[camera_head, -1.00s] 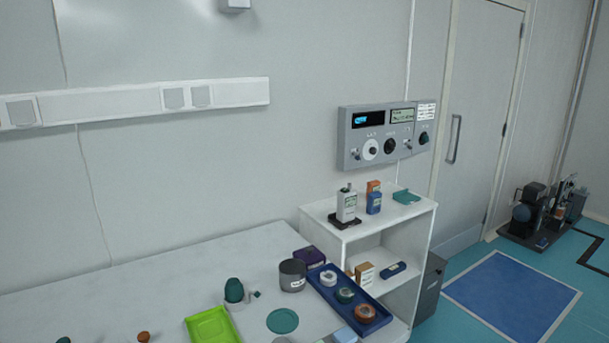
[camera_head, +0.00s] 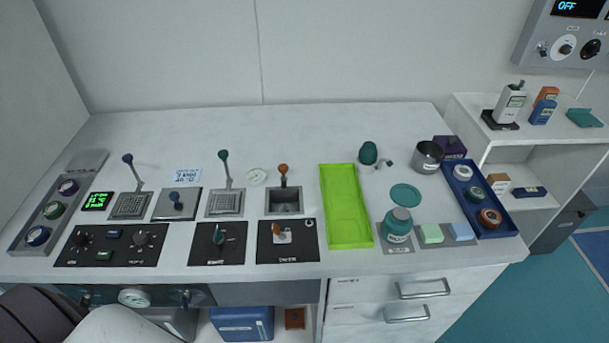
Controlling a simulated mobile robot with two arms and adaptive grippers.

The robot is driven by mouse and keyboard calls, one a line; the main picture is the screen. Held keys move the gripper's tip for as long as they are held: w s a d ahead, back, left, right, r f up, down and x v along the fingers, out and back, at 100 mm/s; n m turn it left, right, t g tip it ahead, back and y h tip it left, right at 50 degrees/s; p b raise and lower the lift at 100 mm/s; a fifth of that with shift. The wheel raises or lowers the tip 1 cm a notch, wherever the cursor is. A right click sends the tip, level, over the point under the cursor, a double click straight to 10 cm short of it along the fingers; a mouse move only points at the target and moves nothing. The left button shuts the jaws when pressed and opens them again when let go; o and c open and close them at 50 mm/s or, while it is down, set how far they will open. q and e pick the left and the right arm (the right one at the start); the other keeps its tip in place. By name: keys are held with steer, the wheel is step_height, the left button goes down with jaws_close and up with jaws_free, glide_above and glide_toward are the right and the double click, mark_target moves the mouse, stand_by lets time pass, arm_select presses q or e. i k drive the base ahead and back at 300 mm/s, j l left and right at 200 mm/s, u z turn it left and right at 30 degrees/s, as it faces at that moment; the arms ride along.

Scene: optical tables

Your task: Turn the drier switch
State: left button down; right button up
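Three black switch panels lie along the front of the white bench. The right panel (camera_head: 266,247) has an orange-handled switch (camera_head: 279,232) on a pale plate. The middle panel (camera_head: 204,252) has a dark green switch (camera_head: 219,235). The wide left panel (camera_head: 128,254) has dark knobs (camera_head: 142,239) and small buttons. The printed labels are too small to read surely, so I cannot tell which switch is the drier's. Neither gripper is in view. Part of my own arm shows at the bottom left.
Levers with blue, green and orange knobs (camera_head: 283,169) stand upright behind the panels. A lime tray (camera_head: 346,207), a teal bottle (camera_head: 397,224) and a blue tray (camera_head: 494,229) sit to the right. A wall control box (camera_head: 548,34) is at the upper right.

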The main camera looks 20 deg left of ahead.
mark_target(275, 227)
steer(key=u, duration=0.9)
